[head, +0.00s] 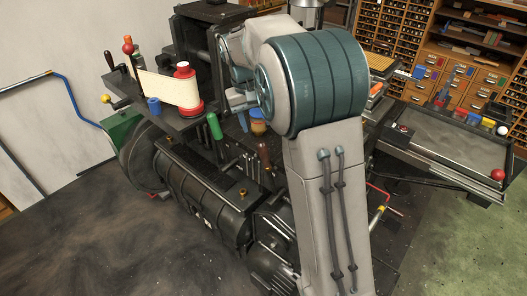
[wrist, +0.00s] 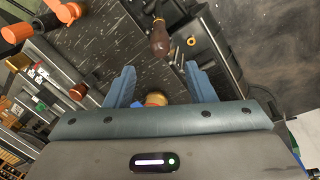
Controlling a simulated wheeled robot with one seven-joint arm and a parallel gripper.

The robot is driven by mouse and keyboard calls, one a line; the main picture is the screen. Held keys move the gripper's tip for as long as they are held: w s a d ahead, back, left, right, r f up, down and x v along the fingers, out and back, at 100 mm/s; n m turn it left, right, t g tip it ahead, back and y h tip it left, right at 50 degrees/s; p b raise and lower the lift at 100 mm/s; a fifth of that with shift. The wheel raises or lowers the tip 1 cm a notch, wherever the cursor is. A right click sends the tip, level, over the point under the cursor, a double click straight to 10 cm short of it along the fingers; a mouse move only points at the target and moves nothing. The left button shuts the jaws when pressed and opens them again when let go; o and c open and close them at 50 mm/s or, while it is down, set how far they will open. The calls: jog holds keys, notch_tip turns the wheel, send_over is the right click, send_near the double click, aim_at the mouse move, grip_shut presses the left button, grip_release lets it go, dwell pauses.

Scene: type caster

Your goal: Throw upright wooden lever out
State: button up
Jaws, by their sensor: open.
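The wooden lever has a dark brown, rounded handle (wrist: 159,40). In the wrist view it stands beyond my fingertips, roughly in line with the gap between them. In the head view its brown handle (head: 264,151) points up beside my arm, above the dark machine. My gripper (wrist: 161,76) is open, with its two blue fingers spread and nothing between the tips. The handle is apart from both fingers. In the head view my arm hides most of the gripper.
A green handle (head: 214,125) stands left of the lever. A paper roll with red spools (head: 183,90) is on the machine's upper left. A rounded tan piece (wrist: 156,99) shows near my gripper's base. A tray (head: 450,138) extends right. Open floor (head: 110,240) lies left.

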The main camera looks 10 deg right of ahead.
aim_at(264, 153)
jog(key=f, duration=0.4)
jog(key=d+f+p, duration=0.1)
jog(key=f, duration=0.3)
jog(key=d+f, duration=0.1)
jog(key=f, duration=0.4)
jog(key=shift+d, duration=0.15)
grip_shut()
jog(key=shift+d, duration=0.1)
